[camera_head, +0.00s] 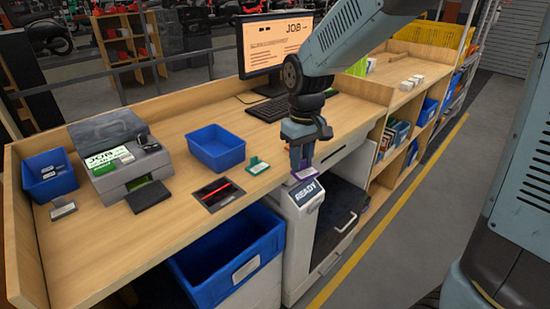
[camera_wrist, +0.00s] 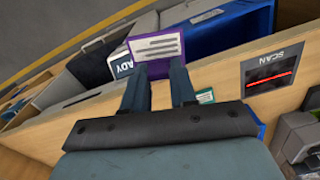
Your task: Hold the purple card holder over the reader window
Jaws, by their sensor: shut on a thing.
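My gripper (camera_head: 302,164) is shut on the purple card holder (camera_head: 306,173), which shows as a purple-edged card with white printed lines in the wrist view (camera_wrist: 157,46). The gripper's fingers (camera_wrist: 160,80) grip its near edge. The reader window (camera_head: 217,194) is a dark square with a glowing red line, set in the counter near its front edge. It also shows at the right of the wrist view, labelled SCAN (camera_wrist: 268,78). In the head view the holder is well to the right of the window, beside the READY panel (camera_head: 308,196), not above the window.
A blue tray (camera_head: 217,147) and a small green stand (camera_head: 258,165) are on the counter near the window. A printer (camera_head: 118,155) stands farther left. A large blue bin (camera_head: 228,268) is below the counter front. The counter between the window and the printer has some free room.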

